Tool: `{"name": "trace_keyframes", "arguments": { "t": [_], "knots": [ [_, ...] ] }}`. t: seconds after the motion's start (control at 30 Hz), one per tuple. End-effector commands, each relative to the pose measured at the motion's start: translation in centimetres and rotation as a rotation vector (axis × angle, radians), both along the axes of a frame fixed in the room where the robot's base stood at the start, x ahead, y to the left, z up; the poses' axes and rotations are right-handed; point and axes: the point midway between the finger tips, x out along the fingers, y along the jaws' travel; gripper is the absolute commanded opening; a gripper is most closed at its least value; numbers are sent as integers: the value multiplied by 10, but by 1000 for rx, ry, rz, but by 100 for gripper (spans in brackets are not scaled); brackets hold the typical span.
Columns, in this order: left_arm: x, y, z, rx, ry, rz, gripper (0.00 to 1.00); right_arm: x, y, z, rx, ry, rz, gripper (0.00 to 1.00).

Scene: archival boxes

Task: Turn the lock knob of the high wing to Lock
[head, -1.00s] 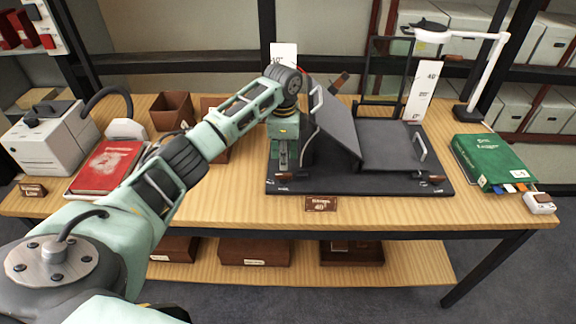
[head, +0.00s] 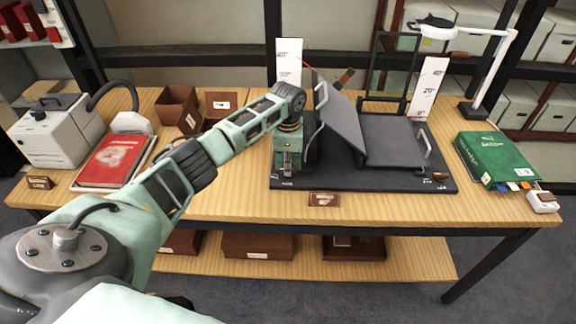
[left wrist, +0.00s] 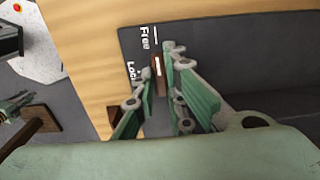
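The dark cradle (head: 225,186) is a poor place to point, so I mark its base board (head: 385,183); its left wing (head: 340,130) stands steeply tilted and its right wing (head: 392,143) lies lower. My left gripper (head: 287,172) points down at the board's front left corner and hides the left knob in the head view. In the left wrist view the brown knob (left wrist: 158,67) with a white line lies between the parted fingertips of my left gripper (left wrist: 160,78). "Free" and "Lock" are printed beside it; firm contact is unclear. The right knob (head: 440,176) is uncovered.
A red book (head: 112,160) and a grey machine (head: 57,130) stand left. A green ledger (head: 495,158), a white lamp (head: 510,50) and a small white device (head: 543,201) stand right. A brown plaque (head: 323,199) sits before the board.

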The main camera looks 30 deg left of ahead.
Motion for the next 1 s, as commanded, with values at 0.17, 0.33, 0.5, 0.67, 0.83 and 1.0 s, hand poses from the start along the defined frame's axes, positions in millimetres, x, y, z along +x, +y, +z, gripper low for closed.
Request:
{"name": "trace_keyframes", "arguments": {
  "t": [0.17, 0.33, 0.5, 0.67, 0.83, 1.0],
  "knots": [
    [0, 0, 1, 0, 0, 0, 0, -6, -1, 0, -1, 9, 0, 26],
    [0, 0, 1, 0, 0, 3, 0, 0, -1, 1, -1, 0, 0, 26],
    [0, 0, 3, -2, -1, 32, 0, 8, -1, 6, 0, -12, 0, 26],
    [0, 0, 4, -1, 2, 108, 0, 8, -3, 17, -2, -14, 1, 26],
    [0, -1, 6, -2, 1, 236, 0, 8, -4, 33, -3, -13, 1, 26],
    [1, -1, 6, -2, 0, 395, 0, 8, -4, 49, -4, -12, 2, 26]
  ]
}}
